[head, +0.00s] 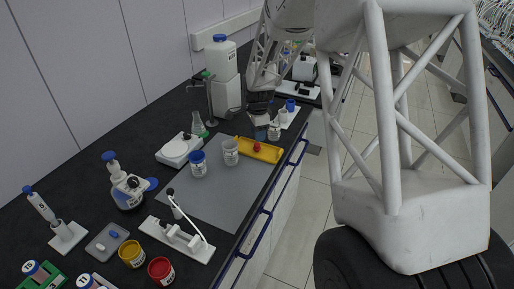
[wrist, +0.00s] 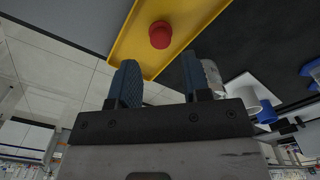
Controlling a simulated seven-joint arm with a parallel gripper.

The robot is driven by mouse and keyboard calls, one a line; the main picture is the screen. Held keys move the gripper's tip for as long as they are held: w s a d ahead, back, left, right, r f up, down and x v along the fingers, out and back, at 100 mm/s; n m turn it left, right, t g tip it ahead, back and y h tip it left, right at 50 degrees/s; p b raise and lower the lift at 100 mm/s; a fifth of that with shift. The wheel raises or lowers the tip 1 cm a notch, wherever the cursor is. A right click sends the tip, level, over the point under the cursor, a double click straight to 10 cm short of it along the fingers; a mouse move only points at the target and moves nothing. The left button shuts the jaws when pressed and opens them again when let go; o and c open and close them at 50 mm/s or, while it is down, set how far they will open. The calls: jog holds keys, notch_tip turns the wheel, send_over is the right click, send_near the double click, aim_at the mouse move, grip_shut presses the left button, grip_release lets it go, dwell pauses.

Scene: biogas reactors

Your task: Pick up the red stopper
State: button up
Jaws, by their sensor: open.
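The red stopper (wrist: 160,35) sits upright in a yellow tray (wrist: 128,37) in the wrist view. In the head view the small red stopper (head: 257,147) shows in the yellow tray (head: 270,153) near the bench's front edge. My gripper (wrist: 157,75) is open, with its two blue fingers spread and nothing between them. The stopper lies beyond the fingertips, in the gap's direction, apart from both fingers. In the head view my gripper (head: 262,112) is dark and small, above the bench just behind the tray; its fingers are hard to make out there.
A clear cup (head: 230,152) and a blue-lidded jar (head: 198,164) stand left of the tray on a grey mat (head: 205,200). A labelled bottle (head: 274,131) and a white rack with blue caps (head: 290,112) stand close behind the tray. The mat's front part is clear.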

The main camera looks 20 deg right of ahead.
aim_at(257, 144)
jog(key=shift+f, duration=0.55)
jog(key=shift+f, duration=2.65)
jog(key=c, duration=0.7)
